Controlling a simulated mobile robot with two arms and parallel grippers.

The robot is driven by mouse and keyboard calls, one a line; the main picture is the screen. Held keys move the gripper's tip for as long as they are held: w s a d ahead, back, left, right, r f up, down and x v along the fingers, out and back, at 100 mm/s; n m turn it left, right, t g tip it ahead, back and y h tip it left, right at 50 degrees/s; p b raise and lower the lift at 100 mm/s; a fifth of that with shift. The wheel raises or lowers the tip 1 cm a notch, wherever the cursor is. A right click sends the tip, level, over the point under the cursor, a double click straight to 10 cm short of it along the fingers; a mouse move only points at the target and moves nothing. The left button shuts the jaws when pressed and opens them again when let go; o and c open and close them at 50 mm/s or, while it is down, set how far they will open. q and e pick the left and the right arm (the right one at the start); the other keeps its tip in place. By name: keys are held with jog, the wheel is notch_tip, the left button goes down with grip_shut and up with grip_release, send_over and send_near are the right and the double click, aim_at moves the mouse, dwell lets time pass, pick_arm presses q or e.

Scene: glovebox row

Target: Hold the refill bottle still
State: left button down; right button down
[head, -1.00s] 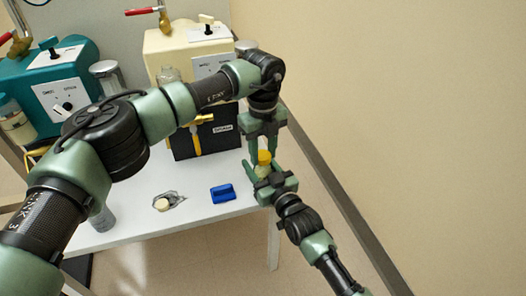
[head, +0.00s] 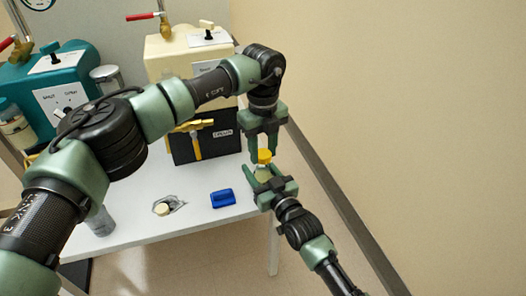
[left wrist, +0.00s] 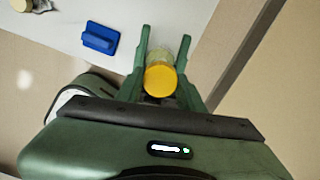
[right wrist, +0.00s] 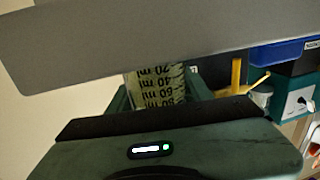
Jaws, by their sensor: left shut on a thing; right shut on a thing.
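The refill bottle (right wrist: 157,85) is clear, with black ml marks that read upside down in the right wrist view. Its yellow cap (head: 264,155) is on top in the head view and faces the camera in the left wrist view (left wrist: 161,80). My right gripper (head: 271,186) is shut on the bottle's body from below, just off the table's right edge. My left gripper (head: 263,150) points down from above and is shut around the yellow cap. The fingers hide part of the bottle.
A blue block (head: 222,198) and a pale round piece on a grey patch (head: 162,209) lie on the white table (head: 130,235). A black box (head: 222,138), a cream unit (head: 170,48) and a teal unit (head: 30,85) stand behind. The wall is at the right.

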aim_at(263, 153)
pick_arm(q)
jog(key=shift+r, duration=2.05)
pick_arm(e)
jog(key=c, duration=0.6)
grip_release()
jog(key=shift+o, duration=0.2)
jog(key=shift+s, duration=0.1)
pick_arm(q)
notch_tip(263, 153, up, 3)
jog(key=p, duration=0.2)
jog(key=shift+f+p, duration=0.15)
jog(key=shift+p, duration=0.25)
pick_arm(e)
jog(key=v, duration=1.1)
jog(key=shift+s+d, duration=0.2)
jog(key=shift+s, duration=0.15)
